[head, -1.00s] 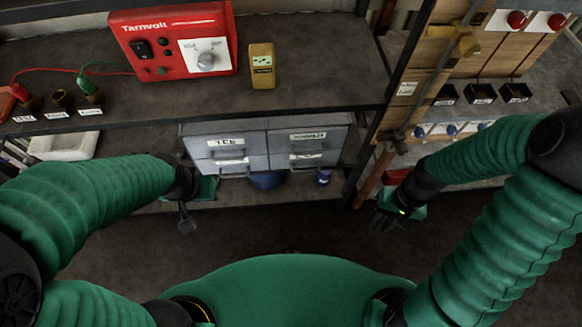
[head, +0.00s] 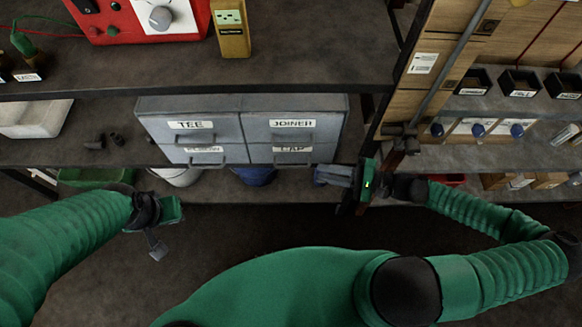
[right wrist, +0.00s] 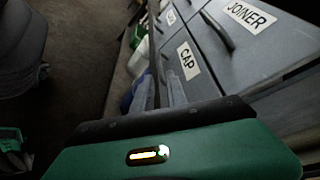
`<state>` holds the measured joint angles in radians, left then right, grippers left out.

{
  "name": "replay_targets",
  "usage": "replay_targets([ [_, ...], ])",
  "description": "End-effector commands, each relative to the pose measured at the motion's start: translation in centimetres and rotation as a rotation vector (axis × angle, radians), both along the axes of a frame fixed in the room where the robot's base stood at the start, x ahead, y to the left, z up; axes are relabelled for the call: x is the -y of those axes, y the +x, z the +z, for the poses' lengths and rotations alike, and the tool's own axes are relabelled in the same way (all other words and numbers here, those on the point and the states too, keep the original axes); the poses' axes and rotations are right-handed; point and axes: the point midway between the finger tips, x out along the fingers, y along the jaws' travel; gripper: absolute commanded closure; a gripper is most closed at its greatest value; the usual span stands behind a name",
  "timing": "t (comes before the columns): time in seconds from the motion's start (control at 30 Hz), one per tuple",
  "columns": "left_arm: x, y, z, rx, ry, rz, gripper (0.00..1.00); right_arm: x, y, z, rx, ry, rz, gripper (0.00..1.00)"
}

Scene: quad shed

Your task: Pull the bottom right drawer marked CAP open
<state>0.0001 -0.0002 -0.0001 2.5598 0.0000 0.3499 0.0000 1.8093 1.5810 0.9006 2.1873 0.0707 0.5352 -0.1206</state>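A grey four-drawer cabinet (head: 240,103) stands on the lower shelf. Its bottom right drawer, marked CAP (head: 262,153), is shut, with a dark handle (head: 293,163) along its lower front. In the right wrist view the CAP drawer (right wrist: 205,80) shows ahead of the fingers. My right gripper (head: 318,174) is just right of that handle in the head view, fingers pointing left. Its fingers (right wrist: 163,92) look parted in the right wrist view, with nothing clearly held. Contact with the handle cannot be made out. My left gripper (head: 157,250) hangs low at the left, away from the cabinet; its opening is unclear.
The JOINER drawer (head: 318,125) is directly above, and the TEE drawer (head: 174,136) is at upper left; both are shut. A dark shelf post (head: 372,140) stands close to my right gripper. A blue container (head: 254,176) sits below the cabinet. The floor in front is clear.

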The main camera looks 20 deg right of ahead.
Motion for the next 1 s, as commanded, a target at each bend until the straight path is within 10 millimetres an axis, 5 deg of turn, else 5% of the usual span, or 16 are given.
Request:
replay_targets([
  [0.4, 0.0, 0.0, -2.7, -0.001, 0.000, 0.000, 1.00, -7.7, 5.2, -2.4, 0.000, 0.000, 0.002, 0.82],
  [0.77, 0.0, 0.0, -2.7, -0.001, 0.000, 0.000, 1.00, -8.5, 5.8, -2.4, -0.002, -0.001, -0.001, 0.82],
  [0.9, 0.0, 0.0, -2.7, 0.000, 0.000, 0.000, 1.00, -8.5, 5.8, -2.4, -0.002, -0.001, -0.001, 0.98],
  [1.0, 0.0, 0.0, -2.7, 0.000, 0.000, 0.000, 1.00, -8.5, 5.8, -2.5, -0.002, -0.001, -0.001, 1.00],
])
